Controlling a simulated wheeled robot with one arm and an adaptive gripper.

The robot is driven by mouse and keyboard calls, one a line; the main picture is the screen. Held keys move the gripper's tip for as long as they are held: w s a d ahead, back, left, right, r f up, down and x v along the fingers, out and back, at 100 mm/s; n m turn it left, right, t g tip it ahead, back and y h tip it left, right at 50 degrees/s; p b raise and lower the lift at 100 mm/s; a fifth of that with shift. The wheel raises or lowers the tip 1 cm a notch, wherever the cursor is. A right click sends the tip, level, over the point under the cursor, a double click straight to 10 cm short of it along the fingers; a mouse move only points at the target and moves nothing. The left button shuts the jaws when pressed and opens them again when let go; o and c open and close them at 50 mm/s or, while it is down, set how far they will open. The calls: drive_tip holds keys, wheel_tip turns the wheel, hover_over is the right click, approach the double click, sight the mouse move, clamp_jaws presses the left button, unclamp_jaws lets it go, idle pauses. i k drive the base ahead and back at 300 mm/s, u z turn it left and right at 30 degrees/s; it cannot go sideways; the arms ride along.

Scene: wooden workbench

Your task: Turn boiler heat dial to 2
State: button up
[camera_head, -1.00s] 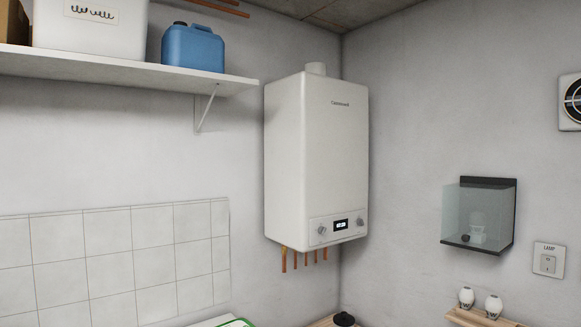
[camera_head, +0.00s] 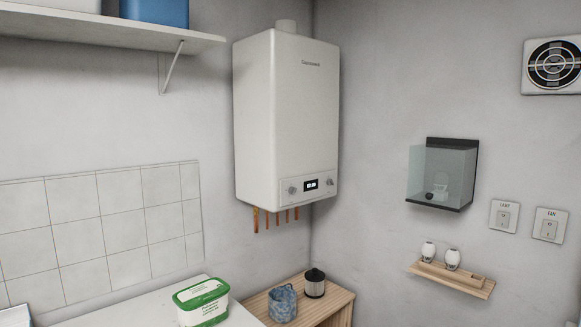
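The white boiler (camera_head: 287,115) hangs on the wall near the corner. Its control panel (camera_head: 308,187) is at the bottom of the front face, with a small dark display (camera_head: 311,185) in the middle. One round knob (camera_head: 292,190) is left of the display and another knob (camera_head: 330,182) is right of it. The markings on the knobs are too small to read, so I cannot tell which one is the heat dial or where it points. My gripper is not in view.
Copper pipes (camera_head: 276,217) hang below the boiler. A wooden cabinet (camera_head: 330,301) below holds a blue patterned container (camera_head: 283,303) and a dark-lidded jar (camera_head: 314,283). A green-and-white tub (camera_head: 202,302) stands on the white counter (camera_head: 133,310). A shelf (camera_head: 110,32) is upper left; a glass-fronted box (camera_head: 442,175) is right.

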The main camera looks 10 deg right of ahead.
sight(292, 190)
drive_tip(key=u, duration=0.15)
drive_tip(key=i, duration=0.85)
drive_tip(key=u, duration=0.55)
